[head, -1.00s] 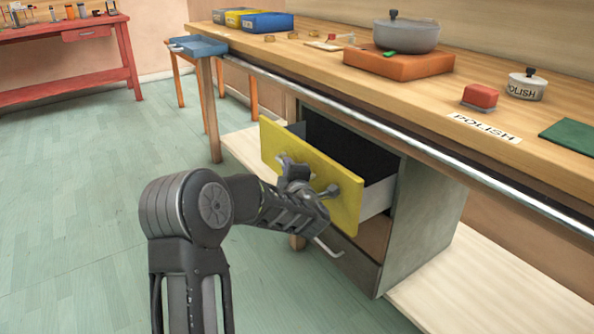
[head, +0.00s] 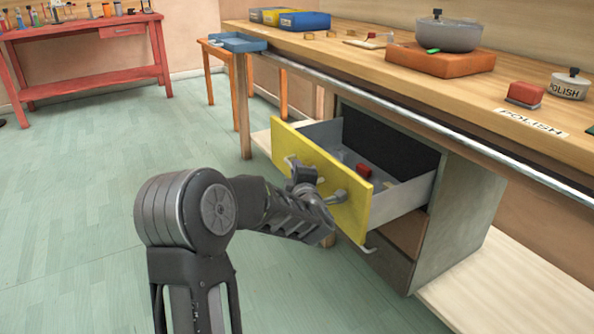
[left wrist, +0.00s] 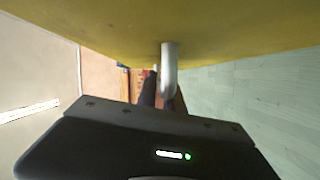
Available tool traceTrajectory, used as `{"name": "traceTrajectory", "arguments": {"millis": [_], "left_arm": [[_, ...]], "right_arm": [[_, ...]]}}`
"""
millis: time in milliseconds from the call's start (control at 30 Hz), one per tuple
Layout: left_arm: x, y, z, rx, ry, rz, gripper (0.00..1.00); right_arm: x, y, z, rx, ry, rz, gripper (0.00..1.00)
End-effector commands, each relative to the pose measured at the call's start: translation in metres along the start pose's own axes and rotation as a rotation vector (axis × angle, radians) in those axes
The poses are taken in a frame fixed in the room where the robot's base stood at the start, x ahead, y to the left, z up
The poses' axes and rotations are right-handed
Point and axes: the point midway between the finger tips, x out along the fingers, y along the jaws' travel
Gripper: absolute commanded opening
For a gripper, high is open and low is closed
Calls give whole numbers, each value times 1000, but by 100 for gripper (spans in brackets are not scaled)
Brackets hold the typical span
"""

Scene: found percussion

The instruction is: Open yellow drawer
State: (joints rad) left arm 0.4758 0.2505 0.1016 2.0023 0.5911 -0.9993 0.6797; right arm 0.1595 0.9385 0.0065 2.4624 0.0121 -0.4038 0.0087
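The yellow drawer (head: 351,214) under the workbench is pulled well out from its grey cabinet, and its inside shows from above. A red block (head: 363,170) lies in it. A pale bar handle (head: 336,196) is on the yellow front, partly hidden by my left gripper (head: 312,184). In the left wrist view the handle (left wrist: 169,62) stands off the yellow front (left wrist: 90,28), with my dark fingers on both sides of it. My left gripper looks shut on this handle. My right gripper is out of view.
The cabinet (head: 455,215) has lower drawers under the yellow one. The wooden workbench (head: 400,83) above carries a pot (head: 448,36), a red block, a polish tin and boxes. A red table (head: 85,32) stands far left. The green floor (head: 90,200) is clear.

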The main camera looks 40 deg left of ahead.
Motion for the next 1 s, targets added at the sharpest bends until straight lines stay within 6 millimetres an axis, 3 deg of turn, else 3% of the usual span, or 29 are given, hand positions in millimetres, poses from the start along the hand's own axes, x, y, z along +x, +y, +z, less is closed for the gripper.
{"name": "traceTrajectory", "arguments": {"millis": [233,567,767,1000], "left_arm": [[0,0,0,0,0,0,32],[-3,1,0,0,0,1,33],[-25,2,0,0,-2,1,33],[-64,2,0,0,-2,0,33]], "right_arm": [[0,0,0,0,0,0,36],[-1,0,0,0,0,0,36],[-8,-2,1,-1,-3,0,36],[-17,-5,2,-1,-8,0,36]]}}
